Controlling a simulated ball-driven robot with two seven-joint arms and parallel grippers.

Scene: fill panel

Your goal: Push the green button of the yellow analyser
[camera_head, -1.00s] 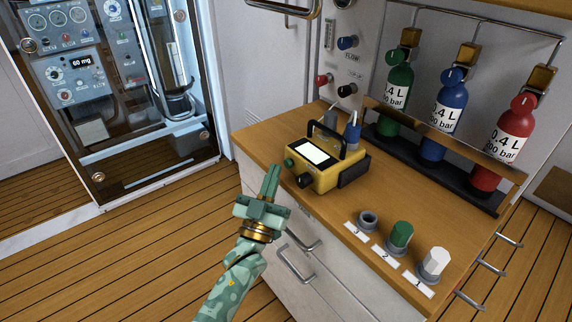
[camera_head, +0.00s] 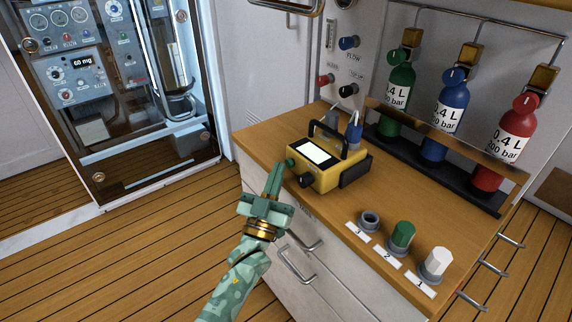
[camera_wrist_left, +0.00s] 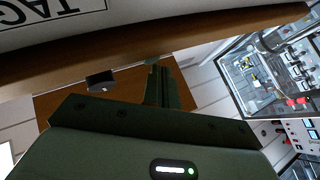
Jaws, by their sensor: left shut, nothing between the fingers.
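The yellow analyser (camera_head: 342,178) sits on the wooden counter near its front left edge, with a lit white screen and a black carrying handle. Its green button (camera_head: 290,162) is on the left end of the front side, beside a black knob (camera_head: 305,181). My left gripper (camera_head: 276,167) is shut and empty. Its fingertips point up toward the green button and appear just left of it; I cannot tell whether they touch. In the left wrist view the shut fingers (camera_wrist_left: 163,88) show beyond the dark green gripper body. My right gripper is not in view.
Drawer handles (camera_head: 297,262) stick out below the counter (camera_head: 262,140). Open floor lies left.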

